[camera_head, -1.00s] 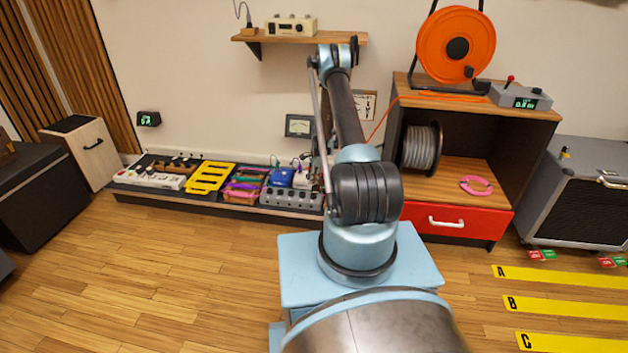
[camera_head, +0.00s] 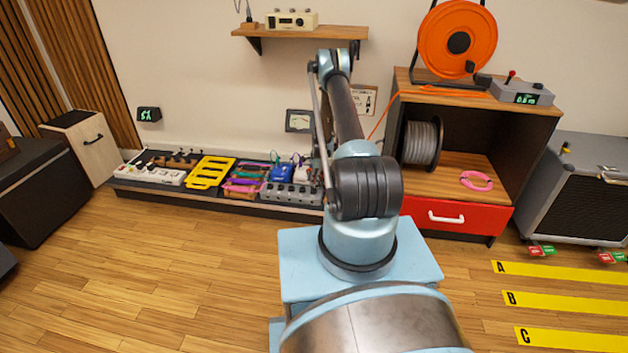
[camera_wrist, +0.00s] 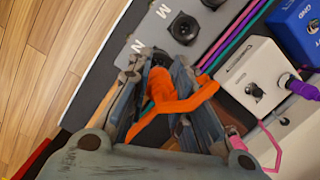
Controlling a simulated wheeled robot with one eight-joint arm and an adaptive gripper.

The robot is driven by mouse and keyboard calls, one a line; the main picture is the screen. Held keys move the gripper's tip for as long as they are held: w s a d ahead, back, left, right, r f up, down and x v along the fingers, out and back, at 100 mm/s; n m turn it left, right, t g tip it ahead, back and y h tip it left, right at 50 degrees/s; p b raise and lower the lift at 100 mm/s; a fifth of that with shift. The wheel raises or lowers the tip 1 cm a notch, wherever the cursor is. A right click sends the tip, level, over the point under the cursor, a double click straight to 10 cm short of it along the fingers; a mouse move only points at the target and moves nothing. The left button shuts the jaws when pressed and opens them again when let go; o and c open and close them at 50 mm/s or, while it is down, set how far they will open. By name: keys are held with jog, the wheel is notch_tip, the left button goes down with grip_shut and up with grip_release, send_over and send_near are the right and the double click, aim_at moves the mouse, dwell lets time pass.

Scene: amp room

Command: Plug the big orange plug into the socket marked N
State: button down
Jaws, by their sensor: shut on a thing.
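My gripper (camera_wrist: 158,76) is shut on the big orange plug (camera_wrist: 163,92) in the wrist view. The plug's orange cable loops out to the right, across my right finger. The fingertips are at the grey socket box (camera_wrist: 207,22), beside the printed letter N. The socket marked N is mostly hidden by the fingers and plug, so I cannot tell whether the plug is in it. The black socket by the letter M (camera_wrist: 184,27) is empty. In the head view, my arm hides the gripper and plug; the grey box (camera_head: 290,194) shows at the pedalboard's right end.
A white pedal (camera_wrist: 252,75) with a purple plug and a blue pedal (camera_wrist: 300,28) stand close right of the box. Several cables run between them. The cabinet with the red drawer (camera_head: 455,221) is right of my arm. Wooden floor (camera_head: 150,270) is clear at left.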

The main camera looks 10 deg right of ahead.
jog(key=shift+f, duration=2.15)
jog(key=c, duration=1.4)
grip_release()
jog(key=shift+o, duration=0.2)
notch_tip(320, 180, up, 12)
jog(key=d, duration=0.2)
jog(key=shift+f, duration=0.2)
jog(key=shift+w, duration=0.1)
